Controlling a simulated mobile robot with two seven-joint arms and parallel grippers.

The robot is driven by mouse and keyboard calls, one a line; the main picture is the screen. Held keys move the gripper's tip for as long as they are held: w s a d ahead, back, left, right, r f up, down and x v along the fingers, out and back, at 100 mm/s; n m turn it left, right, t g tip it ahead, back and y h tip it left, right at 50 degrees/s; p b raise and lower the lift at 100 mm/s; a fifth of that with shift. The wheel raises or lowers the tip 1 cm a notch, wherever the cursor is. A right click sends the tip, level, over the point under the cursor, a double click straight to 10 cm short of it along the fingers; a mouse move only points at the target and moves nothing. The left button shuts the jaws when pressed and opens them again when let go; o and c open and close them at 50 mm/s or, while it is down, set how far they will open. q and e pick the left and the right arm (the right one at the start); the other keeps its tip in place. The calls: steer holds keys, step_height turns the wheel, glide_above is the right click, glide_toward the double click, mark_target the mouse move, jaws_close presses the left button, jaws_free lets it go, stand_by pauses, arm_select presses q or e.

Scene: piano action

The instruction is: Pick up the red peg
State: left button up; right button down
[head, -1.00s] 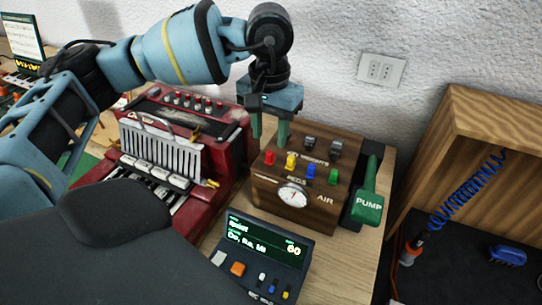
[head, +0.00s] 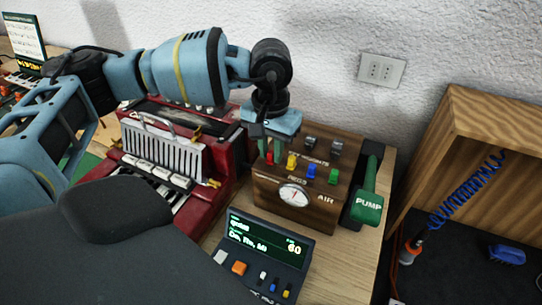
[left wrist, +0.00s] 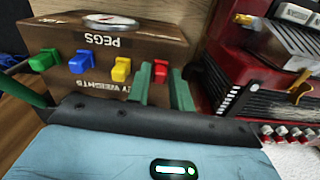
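The red peg (head: 269,159) stands at the left end of a row of pegs on the wooden box (head: 322,217). My left gripper (head: 270,147) points down right at the red peg, which its fingers partly cover in the head view. In the left wrist view, the red peg (left wrist: 161,70) shows between the two green fingers (left wrist: 162,87), with a gap to be seen beside it. The left gripper is open. Whether a finger touches the peg cannot be told. My right gripper is not in view.
A yellow peg (head: 291,161), a blue peg (head: 311,171) and a green peg (head: 333,177) stand to the right of the red one. Dark weights (head: 310,143) sit behind. A red accordion (head: 195,202) is close on the left. The green pump handle (head: 368,205) is on the right.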

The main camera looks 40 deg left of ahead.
mark_target(271, 152)
arm_select(q)
jaws_close()
steer(key=shift+r, duration=0.15)
steer(key=shift+r, duration=0.6)
step_height(271, 152, up, 2)
steer(key=shift+d+r, duration=0.1)
steer(key=shift+r, duration=0.05)
steer(key=s+d+b, duration=0.1)
steer(key=s+d, duration=0.1)
steer(key=s, duration=0.5)
steer(key=s+d+r, duration=0.1)
steer(key=s+d, duration=0.2)
steer(key=s, duration=0.5)
steer(key=shift+b, duration=0.35)
